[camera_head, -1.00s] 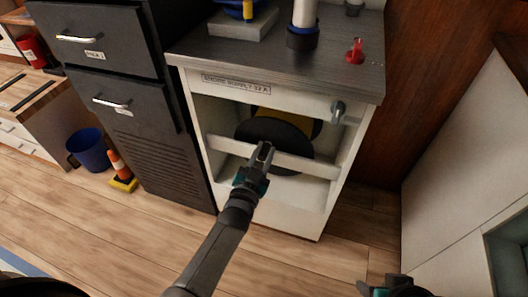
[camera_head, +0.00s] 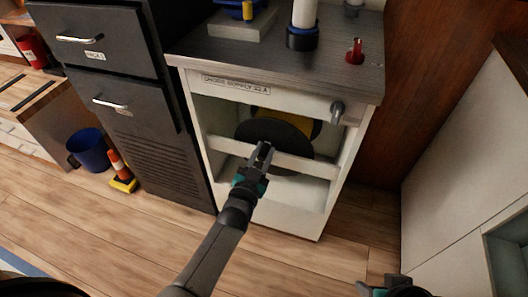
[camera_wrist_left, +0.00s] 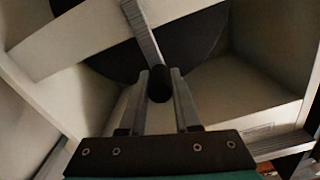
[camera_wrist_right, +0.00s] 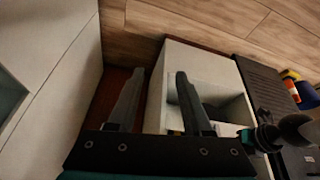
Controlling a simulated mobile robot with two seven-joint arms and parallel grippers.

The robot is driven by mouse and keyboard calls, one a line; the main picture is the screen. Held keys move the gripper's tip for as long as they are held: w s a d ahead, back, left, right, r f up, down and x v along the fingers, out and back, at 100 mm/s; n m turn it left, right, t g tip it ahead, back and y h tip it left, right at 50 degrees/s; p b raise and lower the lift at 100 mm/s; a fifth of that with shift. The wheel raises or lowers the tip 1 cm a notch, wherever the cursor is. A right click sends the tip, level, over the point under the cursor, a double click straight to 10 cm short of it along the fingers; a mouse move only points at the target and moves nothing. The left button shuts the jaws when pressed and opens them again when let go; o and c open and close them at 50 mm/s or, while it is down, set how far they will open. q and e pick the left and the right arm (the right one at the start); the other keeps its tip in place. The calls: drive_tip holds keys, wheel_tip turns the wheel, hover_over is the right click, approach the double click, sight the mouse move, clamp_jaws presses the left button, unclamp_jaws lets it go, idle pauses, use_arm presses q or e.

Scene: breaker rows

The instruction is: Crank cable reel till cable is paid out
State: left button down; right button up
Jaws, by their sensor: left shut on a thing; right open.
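The cable reel has a dark round flange (camera_head: 250,130) and a yellow part (camera_head: 302,128) behind it. It sits inside the open white cabinet (camera_head: 325,180), behind a white crossbar. In the left wrist view, a grey crank arm (camera_wrist_left: 143,30) crosses the dark flange (camera_wrist_left: 205,30) and ends at a black knob (camera_wrist_left: 159,86). My left gripper (camera_head: 263,154) is at the reel's front, with its fingers shut around the knob. In the head view the gripper hides most of the crank. My right gripper (camera_wrist_right: 158,82) is open and empty, low and right of the cabinet. The cable cannot be made out.
On the cabinet top stand a white cylinder in a dark base (camera_head: 302,38), a red item (camera_head: 355,52) and a grey block (camera_head: 243,24). A grey handle (camera_head: 338,110) sticks out front right. Dark drawers (camera_head: 125,70) adjoin left. The floor in front is clear.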

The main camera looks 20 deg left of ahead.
use_arm(q)
drive_tip(key=shift+a, duration=0.3)
